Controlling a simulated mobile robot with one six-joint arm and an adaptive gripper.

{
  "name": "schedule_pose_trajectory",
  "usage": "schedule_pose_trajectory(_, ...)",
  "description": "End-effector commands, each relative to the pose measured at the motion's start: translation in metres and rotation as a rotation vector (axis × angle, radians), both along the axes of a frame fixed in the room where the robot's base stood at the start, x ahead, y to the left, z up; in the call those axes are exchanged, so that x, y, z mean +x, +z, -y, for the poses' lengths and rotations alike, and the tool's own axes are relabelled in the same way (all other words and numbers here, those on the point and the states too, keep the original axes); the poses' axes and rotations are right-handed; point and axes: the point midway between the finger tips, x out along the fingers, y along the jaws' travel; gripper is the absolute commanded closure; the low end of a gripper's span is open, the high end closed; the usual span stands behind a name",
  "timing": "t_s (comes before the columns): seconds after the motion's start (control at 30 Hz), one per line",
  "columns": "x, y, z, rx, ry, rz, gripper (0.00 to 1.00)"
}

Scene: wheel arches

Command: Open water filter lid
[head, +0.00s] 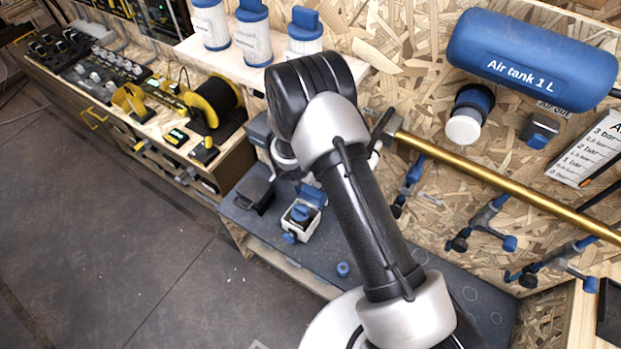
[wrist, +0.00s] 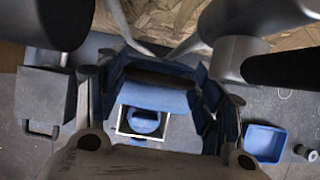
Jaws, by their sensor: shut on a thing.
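The water filter (head: 299,220) is a small white open-topped box on the dark shelf in the head view. Its blue lid (head: 312,194) stands raised at the box's back edge. In the wrist view, the white-rimmed box (wrist: 122,126) shows a round blue part inside, and the blue lid (wrist: 155,98) lies above it in the picture. My gripper (wrist: 161,85) has its blue-padded fingers on either side of the lid and is shut on it. In the head view my arm hides most of the gripper and its contact with the lid.
A dark box (wrist: 45,96) with a handle stands left of the filter. A blue tray (wrist: 265,142) lies to the right. A brass pipe (head: 500,182) and valves line the wall on the right. Blue-and-white canisters (head: 252,35) stand on the upper shelf.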

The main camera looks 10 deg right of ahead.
Motion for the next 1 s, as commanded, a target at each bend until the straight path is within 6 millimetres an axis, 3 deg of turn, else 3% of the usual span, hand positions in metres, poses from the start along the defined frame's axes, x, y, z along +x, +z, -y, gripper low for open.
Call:
schedule_pose_trajectory(0.3,0.0053,0.005,0.0016,-0.004,-0.003,0.012,0.81)
schedule_pose_trajectory(0.33,0.0053,0.0051,0.0015,-0.003,-0.003,0.013,0.37)
schedule_pose_trajectory(0.6,0.0029,0.0029,0.0006,-0.002,-0.002,0.007,0.19)
schedule_pose_trajectory(1.0,0.0007,0.0038,-0.0007,-0.001,-0.001,0.004,0.18)
